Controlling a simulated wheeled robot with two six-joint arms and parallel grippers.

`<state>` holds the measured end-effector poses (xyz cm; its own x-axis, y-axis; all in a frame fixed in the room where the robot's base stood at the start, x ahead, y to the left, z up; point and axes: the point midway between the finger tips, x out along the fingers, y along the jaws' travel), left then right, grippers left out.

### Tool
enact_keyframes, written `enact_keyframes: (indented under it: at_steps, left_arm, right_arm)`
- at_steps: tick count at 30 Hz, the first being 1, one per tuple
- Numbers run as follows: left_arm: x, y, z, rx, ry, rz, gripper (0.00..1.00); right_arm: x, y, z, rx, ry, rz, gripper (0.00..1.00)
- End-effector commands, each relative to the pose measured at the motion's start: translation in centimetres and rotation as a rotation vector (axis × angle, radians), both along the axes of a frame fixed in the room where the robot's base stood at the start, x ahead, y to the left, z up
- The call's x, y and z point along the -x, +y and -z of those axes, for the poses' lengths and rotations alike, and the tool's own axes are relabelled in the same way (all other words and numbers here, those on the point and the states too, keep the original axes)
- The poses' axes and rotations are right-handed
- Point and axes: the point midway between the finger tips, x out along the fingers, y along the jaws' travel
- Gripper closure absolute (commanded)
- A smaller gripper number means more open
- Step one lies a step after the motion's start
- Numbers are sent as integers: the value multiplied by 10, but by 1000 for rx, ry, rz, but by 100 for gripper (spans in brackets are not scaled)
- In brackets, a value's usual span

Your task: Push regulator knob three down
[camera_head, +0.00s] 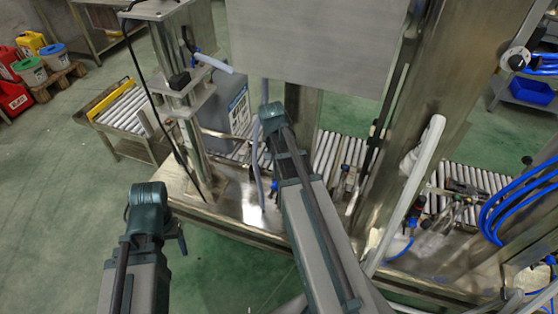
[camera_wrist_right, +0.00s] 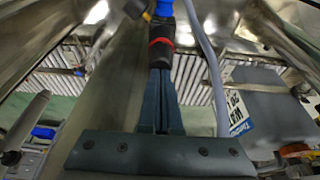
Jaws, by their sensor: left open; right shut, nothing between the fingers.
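In the right wrist view, my right gripper (camera_wrist_right: 161,88) is shut, its fingers pressed together with nothing between them. Just beyond its tips is a black fitting with a red ring and blue top (camera_wrist_right: 161,42); I cannot tell whether they touch. No number is legible, so I cannot tell whether this is regulator knob three. In the head view my right arm reaches to the machine's middle, and its fingertips are hidden. My left gripper (camera_head: 182,240) is low at the left, in front of the machine and apart from it; its fingers show only partly.
Steel columns and a large panel (camera_head: 315,45) stand around my right arm. A grey hose (camera_wrist_right: 205,45) runs beside the fitting. A labelled container (camera_head: 238,115) stands on the roller conveyor (camera_head: 125,105). Blue hoses (camera_head: 505,205) hang at right.

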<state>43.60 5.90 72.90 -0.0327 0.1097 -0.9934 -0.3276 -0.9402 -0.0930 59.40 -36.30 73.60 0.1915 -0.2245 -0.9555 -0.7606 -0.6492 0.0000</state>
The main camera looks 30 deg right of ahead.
Motion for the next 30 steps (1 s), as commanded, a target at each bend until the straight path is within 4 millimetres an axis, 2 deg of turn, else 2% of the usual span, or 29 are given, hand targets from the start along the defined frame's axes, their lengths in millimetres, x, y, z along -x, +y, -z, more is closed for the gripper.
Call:
enact_keyframes:
  at_steps: [8,30]
  left_arm:
    - [0,0,-2,0,0,0,29]
    - [0,0,-57,0,0,0,29]
  right_arm:
    - [0,0,-2,-1,1,0,100]
    - [0,0,-57,0,0,0,100]
